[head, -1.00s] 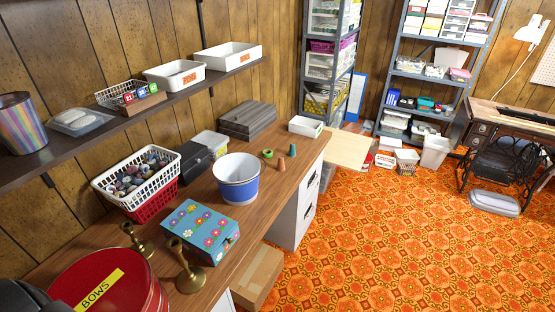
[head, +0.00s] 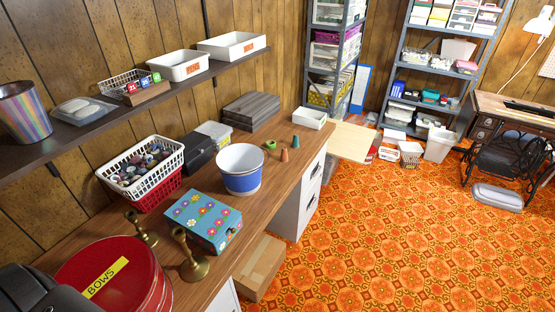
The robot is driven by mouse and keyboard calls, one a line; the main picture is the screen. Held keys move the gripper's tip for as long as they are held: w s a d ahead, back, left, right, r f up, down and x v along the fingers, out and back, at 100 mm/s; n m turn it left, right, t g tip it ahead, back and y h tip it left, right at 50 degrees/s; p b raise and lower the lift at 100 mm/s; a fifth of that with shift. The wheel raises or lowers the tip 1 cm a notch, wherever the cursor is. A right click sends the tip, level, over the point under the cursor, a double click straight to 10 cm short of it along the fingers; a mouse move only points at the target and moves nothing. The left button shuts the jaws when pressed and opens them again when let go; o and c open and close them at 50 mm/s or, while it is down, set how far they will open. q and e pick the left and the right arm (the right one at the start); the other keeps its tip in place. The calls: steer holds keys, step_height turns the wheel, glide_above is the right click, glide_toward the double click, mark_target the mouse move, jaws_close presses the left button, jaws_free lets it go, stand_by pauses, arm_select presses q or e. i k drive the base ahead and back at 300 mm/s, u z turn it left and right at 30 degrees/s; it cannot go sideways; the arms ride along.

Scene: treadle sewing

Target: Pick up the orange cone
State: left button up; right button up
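The small orange cone (head: 284,155) stands upright on the wooden counter (head: 262,195), near its front edge toward the far end. A teal cone (head: 295,142) stands just behind it to the right. A green ring (head: 270,144) lies to its left. Neither of my grippers is in view. A dark rounded shape, which may be part of my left arm, shows in the bottom left corner, far from the cone.
A white-and-blue bucket (head: 240,183) stands in front of the cones. Nearer are a flowered blue box (head: 204,220), brass candlesticks (head: 190,258) and a red tin (head: 118,280). A white tray (head: 309,118) sits at the far end. A shelf (head: 150,98) overhangs the left side.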

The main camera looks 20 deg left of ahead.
mark_target(283, 157)
steer(key=z, duration=1.1)
steer(key=i, duration=2.85)
steer(key=u, duration=4.55)
